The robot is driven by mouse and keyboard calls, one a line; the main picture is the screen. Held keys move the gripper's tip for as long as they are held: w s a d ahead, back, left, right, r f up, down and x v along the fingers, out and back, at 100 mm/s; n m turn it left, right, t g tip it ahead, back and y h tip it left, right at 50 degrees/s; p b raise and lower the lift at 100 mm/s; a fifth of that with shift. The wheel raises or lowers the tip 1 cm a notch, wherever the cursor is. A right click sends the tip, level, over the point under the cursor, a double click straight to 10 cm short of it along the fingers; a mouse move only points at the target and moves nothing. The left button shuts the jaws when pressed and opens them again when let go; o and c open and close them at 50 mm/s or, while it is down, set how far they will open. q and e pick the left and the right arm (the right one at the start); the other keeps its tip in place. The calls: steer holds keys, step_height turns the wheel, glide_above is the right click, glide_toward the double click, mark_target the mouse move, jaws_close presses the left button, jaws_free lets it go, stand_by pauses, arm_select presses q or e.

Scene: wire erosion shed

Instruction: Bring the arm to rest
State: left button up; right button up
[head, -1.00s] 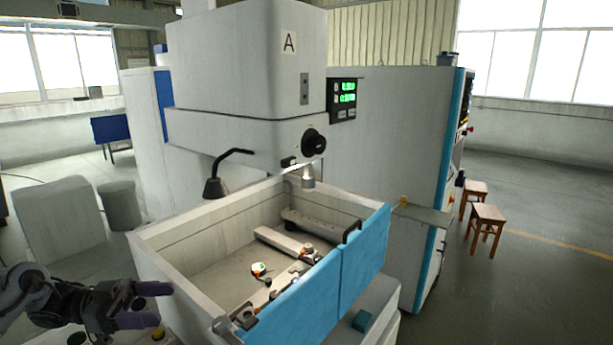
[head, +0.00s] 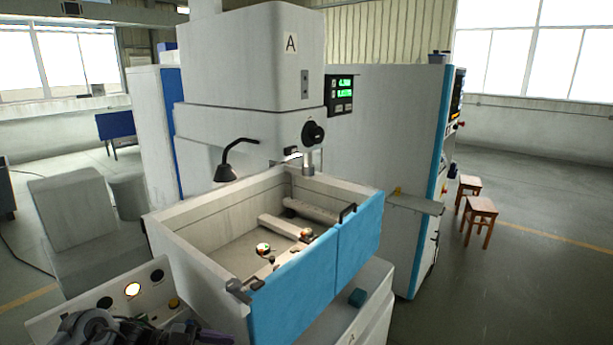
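My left gripper (head: 205,335) is at the bottom edge of the head view, in front of the wire erosion machine's control panel. It is dark, partly cut off by the frame, and its finger gap cannot be made out. I see nothing clearly held in it. My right gripper is not in view. The control panel (head: 95,298) has a lit round lamp (head: 133,289), dark round buttons and a yellow button (head: 173,303). My arm covers its lower part.
The machine's open tank (head: 200,264) with blue front doors (head: 310,285) holds rails and small parts. A lamp (head: 227,172) and the machine head (head: 250,75) stand over it. Two wooden stools (head: 479,208) stand at the right.

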arm_select(q)
steer(key=s+d+f+n+t+y, duration=0.1)
steer(key=s+d+f+t+y, duration=0.2)
steer(key=d+f, duration=0.45)
steer(key=s+d+f+n+t+y, duration=0.1)
steer(key=s+d+f+n+t, duration=0.2)
steer(key=d+f, duration=0.5)
steer(key=s+a+f+n+g+y, duration=0.2)
steer(key=s+a+n+y, duration=0.4)
steer(key=s+a, duration=0.5)
steer(key=s+a+f+n+g+y, duration=0.15)
steer(key=s+a+n+y, duration=0.45)
steer(key=s, duration=0.9)
step_height(320, 180, down, 11)
steer(key=a+b, duration=0.2)
steer(key=b, duration=0.9)
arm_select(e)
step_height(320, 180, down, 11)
arm_select(q)
step_height(320, 180, up, 34)
steer(key=p, duration=3.3)
steer(key=shift+s+f+n+h+p, duration=0.2)
steer(key=shift+s+n+h+p, duration=0.15)
steer(key=shift+s+n+h, duration=0.1)
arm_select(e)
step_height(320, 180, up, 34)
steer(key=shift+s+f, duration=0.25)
